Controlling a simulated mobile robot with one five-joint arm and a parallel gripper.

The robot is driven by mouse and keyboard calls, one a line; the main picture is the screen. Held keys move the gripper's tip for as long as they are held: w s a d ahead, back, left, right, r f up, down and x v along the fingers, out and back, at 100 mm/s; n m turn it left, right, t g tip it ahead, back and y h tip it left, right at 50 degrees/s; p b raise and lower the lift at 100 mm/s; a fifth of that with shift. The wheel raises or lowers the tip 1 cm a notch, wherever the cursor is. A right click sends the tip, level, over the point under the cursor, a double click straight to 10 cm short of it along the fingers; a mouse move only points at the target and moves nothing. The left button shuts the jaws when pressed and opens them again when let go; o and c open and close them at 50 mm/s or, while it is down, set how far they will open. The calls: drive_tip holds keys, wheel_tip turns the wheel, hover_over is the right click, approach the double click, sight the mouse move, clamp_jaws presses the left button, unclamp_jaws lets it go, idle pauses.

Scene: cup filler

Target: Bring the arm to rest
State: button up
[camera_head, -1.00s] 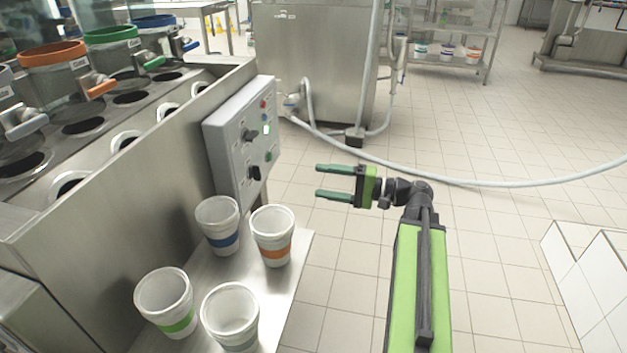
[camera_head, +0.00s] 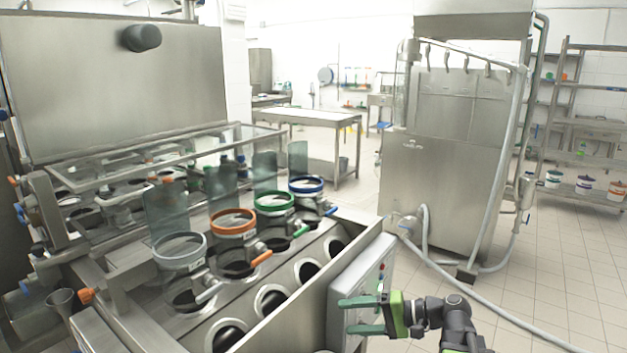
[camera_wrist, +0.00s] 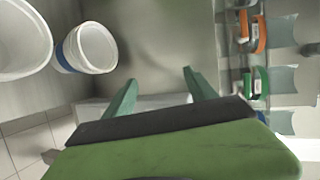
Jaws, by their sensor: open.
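My gripper (camera_head: 362,315) is green with two parallel fingers. It is open and empty, at the bottom of the head view, in front of the control panel (camera_head: 376,282) on the end of the filling machine. In the wrist view my gripper (camera_wrist: 160,92) also shows its fingers spread with nothing between them. Part of my arm shows at the lower right of the head view; the rest is cut off.
The steel filling machine (camera_head: 310,318) with several coloured-ring dispensers stands at the left. White cups, one blue-banded (camera_wrist: 90,48), show at the wrist view's left. A hose (camera_head: 500,322) crosses the tiled floor. A large steel cabinet (camera_head: 436,180) stands behind.

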drive_tip(key=s+a+r+n+g+h+p, duration=0.3)
drive_tip(key=s+a+r+g+h+p, duration=0.25)
drive_tip(key=p, duration=0.65)
drive_tip(key=d+f+t+h+p, duration=0.1)
drive_tip(key=d+f+h, duration=0.4)
drive_tip(key=d+h, duration=0.3)
drive_tip(key=d, duration=0.4)
drive_tip(key=shift+f+t+h, duration=0.2)
drive_tip(key=shift+t+h, duration=0.15)
